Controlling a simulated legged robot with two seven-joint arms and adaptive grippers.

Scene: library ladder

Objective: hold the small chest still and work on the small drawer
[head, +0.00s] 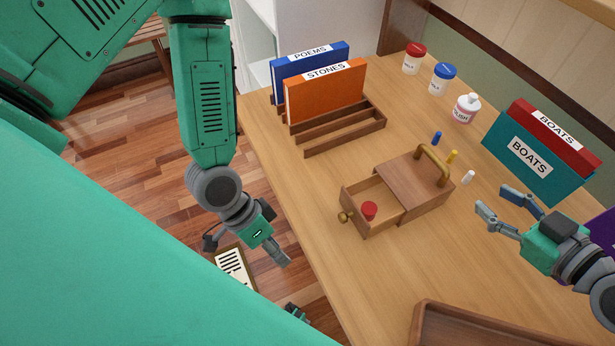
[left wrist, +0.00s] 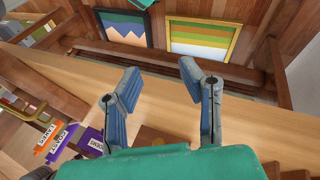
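The small wooden chest (head: 420,182) stands on the table with its brass handle (head: 432,160) on top. Its small drawer (head: 372,205) is pulled out toward the lower left, with a brass knob (head: 345,217) on its front. A red round thing (head: 369,210) lies in the drawer. My left gripper (head: 246,254) is open and empty, left of the drawer, off the table's edge in the picture. Its spread fingers also show in the left wrist view (left wrist: 162,95). My right gripper (head: 494,199) is open and empty, right of the chest and apart from it.
Small blue (head: 437,138), yellow (head: 452,156) and white (head: 467,177) pieces stand behind the chest. A wooden rack (head: 345,128) with books is at the back left. Jars, a bottle (head: 466,108) and more books (head: 530,160) stand farther back. A brown tray (head: 480,325) lies in front.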

